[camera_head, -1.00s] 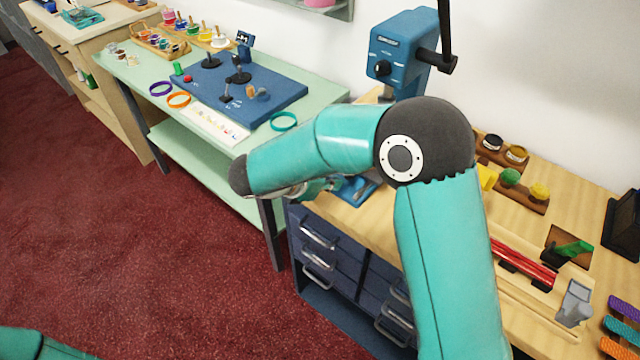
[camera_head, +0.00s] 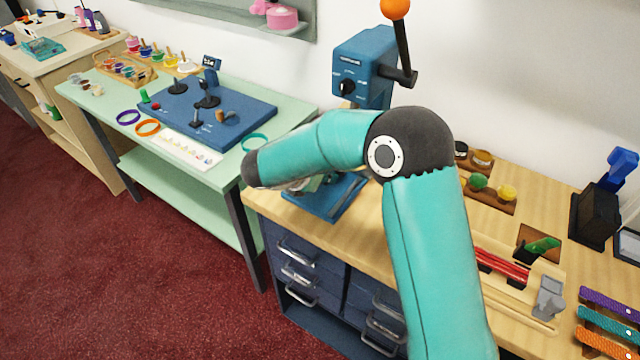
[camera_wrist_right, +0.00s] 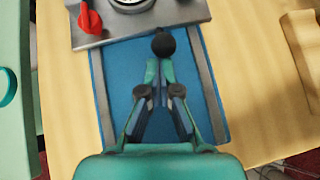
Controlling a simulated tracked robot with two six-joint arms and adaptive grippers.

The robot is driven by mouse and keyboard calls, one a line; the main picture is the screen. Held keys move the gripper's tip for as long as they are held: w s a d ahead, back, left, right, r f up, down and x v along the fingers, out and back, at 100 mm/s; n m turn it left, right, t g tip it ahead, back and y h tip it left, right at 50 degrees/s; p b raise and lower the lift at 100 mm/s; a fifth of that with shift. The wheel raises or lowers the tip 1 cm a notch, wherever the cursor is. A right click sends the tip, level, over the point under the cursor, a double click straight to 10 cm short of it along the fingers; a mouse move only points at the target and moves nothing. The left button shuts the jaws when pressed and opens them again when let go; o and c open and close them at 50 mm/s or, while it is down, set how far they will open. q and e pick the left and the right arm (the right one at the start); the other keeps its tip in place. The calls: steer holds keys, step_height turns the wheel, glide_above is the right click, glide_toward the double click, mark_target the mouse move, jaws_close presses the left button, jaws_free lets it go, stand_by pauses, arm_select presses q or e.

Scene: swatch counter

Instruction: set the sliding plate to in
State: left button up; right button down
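The sliding plate (camera_wrist_right: 130,75) is a blue flat plate between two grey rails at the foot of the blue press (camera_head: 364,62). In the wrist view it reaches from the grey press base (camera_wrist_right: 150,22) toward me, with a black ball knob (camera_wrist_right: 163,44) near the base. In the head view, blue (camera_head: 330,200) shows below the press, partly behind my right arm. My right gripper (camera_wrist_right: 160,72) is over the plate, its fingertips close together just short of the knob; I cannot tell whether they touch it. In the head view the gripper (camera_head: 306,184) is partly hidden. My left gripper is out of view.
A red pointer knob (camera_wrist_right: 90,18) sits on the press base. An orange-topped lever (camera_head: 396,8) rises from the press. Paint pots (camera_head: 478,182), red rods (camera_head: 500,264) and a grey clamp (camera_head: 549,298) lie to the right. A green table (camera_head: 300,113) stands left, past a gap.

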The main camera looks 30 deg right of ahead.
steer(key=shift+d+r, duration=0.2)
steer(key=shift+d, duration=0.2)
steer(key=shift+a, duration=0.1)
